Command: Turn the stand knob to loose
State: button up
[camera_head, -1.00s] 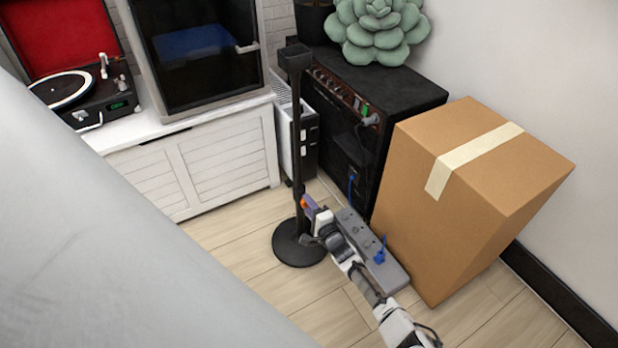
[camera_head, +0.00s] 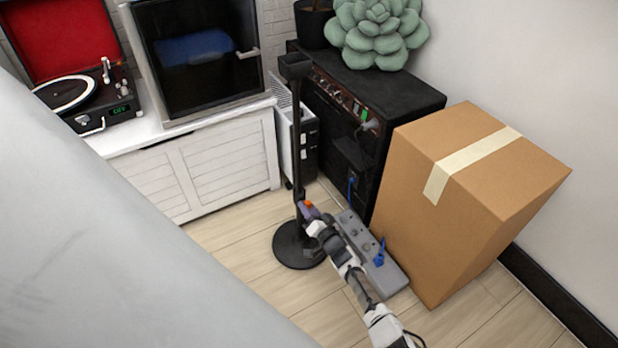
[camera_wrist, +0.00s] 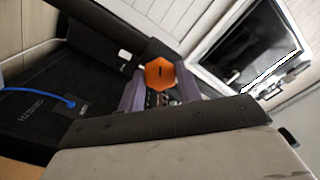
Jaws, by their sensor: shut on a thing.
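The stand is a black pole (camera_head: 296,140) on a round black base (camera_head: 299,247), upright on the floor. Its orange knob (camera_head: 307,204) sits low on the pole. In the wrist view the knob (camera_wrist: 159,73) is an orange hexagon with a short dark slot mark. My gripper (camera_head: 309,211) reaches it from the lower right, and its purple-grey fingers (camera_wrist: 157,96) are shut on the knob from both sides. Part of the knob and the pole behind it are hidden by the fingers.
A grey power strip (camera_head: 366,246) with a blue plug lies beside my arm. A cardboard box (camera_head: 480,190) stands close on the right, a black amplifier (camera_head: 400,95) behind. A white cabinet (camera_head: 205,165) stands at the left. Floor left of the base is clear.

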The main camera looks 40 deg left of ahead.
jog(key=shift+n, duration=0.8)
jog(key=o, duration=1)
jog(key=shift+d+r+p, duration=0.1)
jog(key=shift+p, duration=0.2)
jog(key=p+v, duration=1.1)
jog(key=v, duration=0.2)
jog(key=shift+s+d, duration=0.2)
jog(key=shift+d, duration=0.1)
